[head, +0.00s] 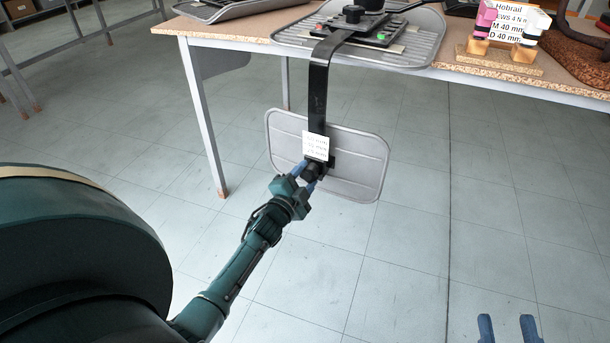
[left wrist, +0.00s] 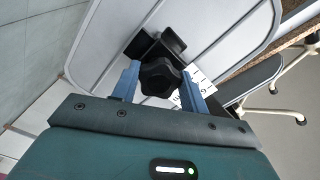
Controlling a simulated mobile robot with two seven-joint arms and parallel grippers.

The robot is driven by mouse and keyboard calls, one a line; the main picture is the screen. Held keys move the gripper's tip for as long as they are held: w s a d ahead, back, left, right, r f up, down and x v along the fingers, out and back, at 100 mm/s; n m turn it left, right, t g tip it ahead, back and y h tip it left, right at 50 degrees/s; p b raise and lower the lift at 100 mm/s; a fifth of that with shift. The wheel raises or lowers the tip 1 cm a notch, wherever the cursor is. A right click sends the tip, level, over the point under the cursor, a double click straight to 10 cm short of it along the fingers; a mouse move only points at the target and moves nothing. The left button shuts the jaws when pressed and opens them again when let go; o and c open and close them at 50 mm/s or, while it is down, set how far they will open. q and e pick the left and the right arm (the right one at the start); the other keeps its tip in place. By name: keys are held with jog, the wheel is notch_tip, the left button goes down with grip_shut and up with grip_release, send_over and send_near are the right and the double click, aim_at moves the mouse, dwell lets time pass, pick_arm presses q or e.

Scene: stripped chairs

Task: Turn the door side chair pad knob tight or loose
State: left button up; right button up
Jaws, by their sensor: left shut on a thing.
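The chair pad (head: 358,165) is a grey panel hanging below the table edge at the end of a black bent bar (head: 319,95). A white label (head: 316,146) sits on the bar's lower end. A dark lobed knob (left wrist: 162,77) stands in front of the pad, which also shows in the left wrist view (left wrist: 214,32). My left gripper (head: 308,173) is shut on the knob, with one blue finger on each side of it (left wrist: 163,84). My right gripper (head: 507,325) shows only as two blue fingers, apart and empty, at the bottom right of the head view.
The table (head: 245,38) carries a grey seat pan (head: 285,36) with the bar's mounting plate. A wooden stand (head: 500,58) with pink and white knobs and a printed card is at the right. A table leg (head: 203,120) stands left of the pad. The tiled floor is clear.

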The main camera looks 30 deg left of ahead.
pick_arm(q)
jog(key=shift+r, duration=0.1)
pick_arm(e)
jog(key=shift+r, duration=0.15)
pick_arm(q)
jog(key=o, duration=1)
pick_arm(e)
jog(key=shift+r, duration=0.1)
